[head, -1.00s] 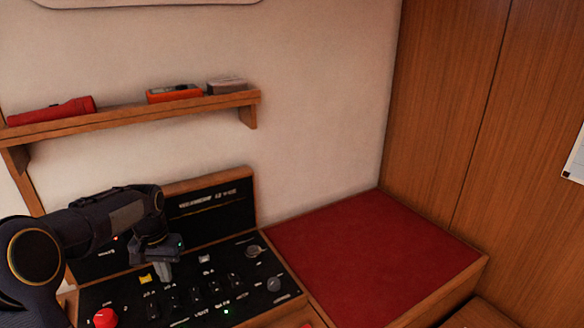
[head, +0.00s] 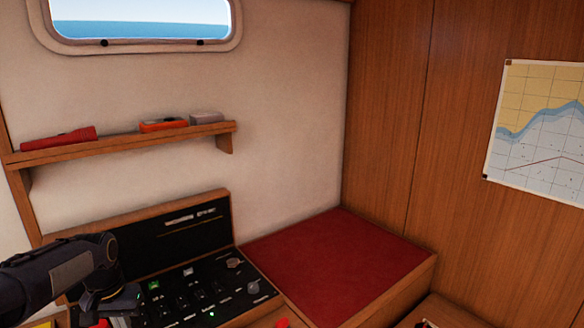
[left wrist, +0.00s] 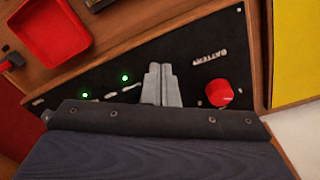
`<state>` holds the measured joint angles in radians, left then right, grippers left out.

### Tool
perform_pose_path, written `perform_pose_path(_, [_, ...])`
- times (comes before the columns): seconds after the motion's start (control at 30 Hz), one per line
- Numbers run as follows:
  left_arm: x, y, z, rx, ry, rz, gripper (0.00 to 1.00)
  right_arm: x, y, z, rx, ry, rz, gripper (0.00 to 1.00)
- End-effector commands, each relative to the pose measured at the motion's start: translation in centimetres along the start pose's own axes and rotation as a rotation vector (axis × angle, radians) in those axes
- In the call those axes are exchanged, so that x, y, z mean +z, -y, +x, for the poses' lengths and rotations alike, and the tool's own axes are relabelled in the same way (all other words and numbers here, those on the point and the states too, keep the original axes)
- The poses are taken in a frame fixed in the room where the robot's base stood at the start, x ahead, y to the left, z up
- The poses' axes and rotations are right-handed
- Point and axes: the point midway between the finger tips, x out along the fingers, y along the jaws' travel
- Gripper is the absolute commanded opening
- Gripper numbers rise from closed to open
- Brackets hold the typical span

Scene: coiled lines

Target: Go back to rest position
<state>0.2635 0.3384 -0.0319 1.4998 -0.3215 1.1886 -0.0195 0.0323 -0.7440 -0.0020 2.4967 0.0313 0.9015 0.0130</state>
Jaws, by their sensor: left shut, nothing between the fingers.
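My left gripper (left wrist: 161,84) shows in the left wrist view with its two grey fingers together and nothing between them. It is in front of the black switch panel (left wrist: 185,70), near a red round knob (left wrist: 219,92) beside the word BATTERY. In the head view my left arm comes in from the left, over the left part of the panel (head: 221,292), and the fingertips are cut off or hidden at the bottom edge. I cannot tell whether the fingers touch the panel. My right gripper is in neither view.
A wooden shelf (head: 110,146) holds a red torch (head: 58,139), an orange device (head: 163,125) and a grey box (head: 206,117). A bare red cushioned top (head: 335,262) lies right of the panel. A red tray (left wrist: 50,32) shows in the left wrist view. A chart (head: 545,130) hangs on the wood wall.

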Motion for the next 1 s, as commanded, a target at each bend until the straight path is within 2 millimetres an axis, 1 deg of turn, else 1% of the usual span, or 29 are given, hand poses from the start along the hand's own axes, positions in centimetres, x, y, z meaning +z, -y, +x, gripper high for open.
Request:
perform_pose_path(0.17, [2.0,-1.4,-1.7,0.032,-0.039,0.006,0.00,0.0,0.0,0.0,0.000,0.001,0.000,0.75])
perform_pose_path(0.37, [5.4,-3.5,-4.0,0.084,-0.103,0.011,0.00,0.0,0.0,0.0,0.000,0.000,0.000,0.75])
perform_pose_path(0.47, [7.9,-4.8,-5.1,0.119,-0.142,0.014,0.00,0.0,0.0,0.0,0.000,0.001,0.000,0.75])
perform_pose_path(0.57, [11.2,-6.6,-6.1,0.165,-0.193,0.019,0.00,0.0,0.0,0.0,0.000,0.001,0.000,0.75])
perform_pose_path(0.63, [14.1,-8.1,-6.5,0.207,-0.239,0.023,0.00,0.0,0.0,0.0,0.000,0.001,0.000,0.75])
perform_pose_path(0.67, [15.5,-8.8,-6.6,0.225,-0.260,0.024,0.00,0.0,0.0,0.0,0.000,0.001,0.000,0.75])
perform_pose_path(0.7, [17.2,-9.7,-6.5,0.251,-0.285,0.025,0.00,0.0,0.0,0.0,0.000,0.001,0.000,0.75])
perform_pose_path(0.8, [20.9,-11.6,-5.9,0.308,-0.340,0.027,0.00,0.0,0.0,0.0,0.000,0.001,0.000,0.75])
perform_pose_path(0.9, [23.6,-13.0,-4.9,0.349,-0.377,0.027,0.00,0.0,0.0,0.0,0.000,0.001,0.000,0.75])
perform_pose_path(1.0, [25.0,-13.8,-4.2,0.375,-0.400,0.026,0.00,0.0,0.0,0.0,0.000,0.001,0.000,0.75])
